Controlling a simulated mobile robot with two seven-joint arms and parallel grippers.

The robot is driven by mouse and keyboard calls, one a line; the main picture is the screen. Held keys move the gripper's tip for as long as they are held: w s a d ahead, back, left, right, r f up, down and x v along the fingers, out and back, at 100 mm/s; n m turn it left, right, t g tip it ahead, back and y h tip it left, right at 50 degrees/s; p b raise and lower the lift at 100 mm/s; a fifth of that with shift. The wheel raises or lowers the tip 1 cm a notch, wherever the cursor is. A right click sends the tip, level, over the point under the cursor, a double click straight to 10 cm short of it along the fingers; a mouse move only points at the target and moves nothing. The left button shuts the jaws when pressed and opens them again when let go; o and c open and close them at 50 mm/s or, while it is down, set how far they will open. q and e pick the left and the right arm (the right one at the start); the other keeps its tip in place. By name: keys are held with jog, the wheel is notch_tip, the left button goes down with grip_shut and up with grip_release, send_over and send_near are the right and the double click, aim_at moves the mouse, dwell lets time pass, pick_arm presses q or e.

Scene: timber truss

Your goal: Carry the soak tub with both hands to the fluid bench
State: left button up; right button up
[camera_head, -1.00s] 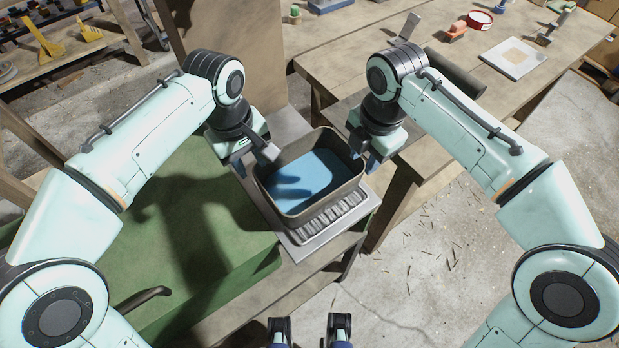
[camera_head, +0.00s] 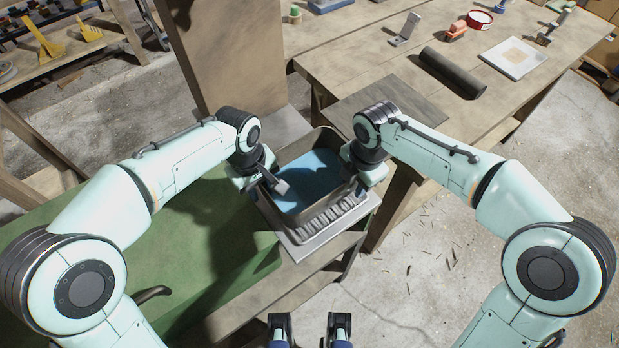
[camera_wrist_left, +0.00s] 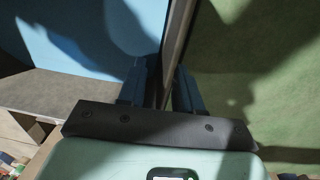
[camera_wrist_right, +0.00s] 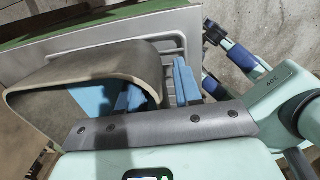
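The soak tub (camera_head: 284,222), an open grey-brown tub with blue liquid (camera_head: 318,172), stands on a ribbed light tray (camera_head: 333,227). Its wall also shows in the left wrist view (camera_wrist_left: 177,40) and its rounded rim in the right wrist view (camera_wrist_right: 85,62). My left gripper (camera_head: 268,187) is at the tub's left wall, a blue finger on each side of it in the left wrist view (camera_wrist_left: 164,88). My right gripper (camera_head: 354,184) is at the right wall, one finger inside and one outside in the right wrist view (camera_wrist_right: 158,88). Both look open around the walls; contact is unclear.
A green surface (camera_head: 190,235) adjoins the tub on the left. A wooden bench (camera_head: 400,75) at back right holds a dark roller (camera_head: 452,73), a white board (camera_head: 514,57) and a red-rimmed pot (camera_head: 479,19). A tall wooden panel (camera_head: 232,60) stands behind. Concrete floor is open at right.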

pick_arm(q)
grip_shut()
pick_arm(e)
grip_shut()
pick_arm(q)
jog(key=shift+r, duration=0.1)
pick_arm(e)
jog(key=shift+r, duration=0.1)
dwell(0.8)
